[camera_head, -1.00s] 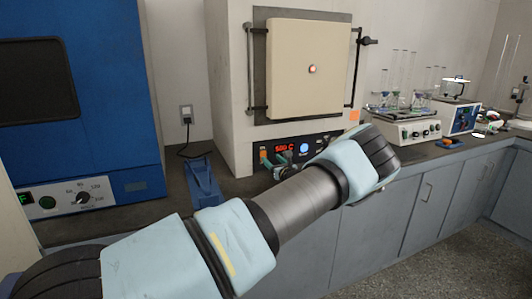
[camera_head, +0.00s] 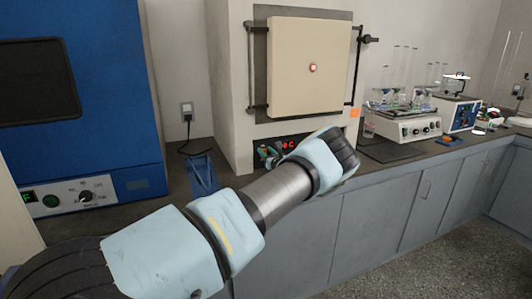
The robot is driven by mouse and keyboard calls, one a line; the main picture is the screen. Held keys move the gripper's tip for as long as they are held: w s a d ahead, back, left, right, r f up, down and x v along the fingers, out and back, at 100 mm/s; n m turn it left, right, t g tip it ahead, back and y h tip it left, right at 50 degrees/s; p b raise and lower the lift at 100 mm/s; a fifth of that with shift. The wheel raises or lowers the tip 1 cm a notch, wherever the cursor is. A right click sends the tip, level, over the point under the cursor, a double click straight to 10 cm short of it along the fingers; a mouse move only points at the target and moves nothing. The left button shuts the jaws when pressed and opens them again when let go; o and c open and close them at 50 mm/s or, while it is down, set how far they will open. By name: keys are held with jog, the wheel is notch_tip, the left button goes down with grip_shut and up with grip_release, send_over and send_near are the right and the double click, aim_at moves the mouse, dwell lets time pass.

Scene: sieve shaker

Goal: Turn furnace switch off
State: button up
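The furnace (camera_head: 232,90) is the pale box in the middle, with a cream door (camera_head: 308,70) that is shut. A small round light on the door (camera_head: 312,68) looks whitish. The dark control panel (camera_head: 306,137) is below the door, with red display characters partly covered by my arm.
A blue oven (camera_head: 125,100) with a knob panel stands at left, and a blue stand (camera_head: 203,175) sits beside the furnace. A white device with glassware (camera_head: 408,128) and a blue-fronted one (camera_head: 462,117) stand at right. Grey cabinets (camera_head: 375,215) run below the counter.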

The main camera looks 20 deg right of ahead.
grip_shut()
jog(key=f+t+b, duration=0.1)
jog(key=b, duration=0.2)
jog(key=shift+s+f+b, duration=0.15)
jog(key=shift+b, duration=0.2)
jog(key=shift+f+t+b, duration=0.1)
jog(key=shift+t+b, duration=0.6)
jog(key=shift+b, duration=0.55)
jog(key=shift+s+t+b, duration=0.15)
jog(key=shift+t+b, duration=0.25)
jog(key=shift+b, duration=0.5)
jog(key=shift+r, duration=0.2)
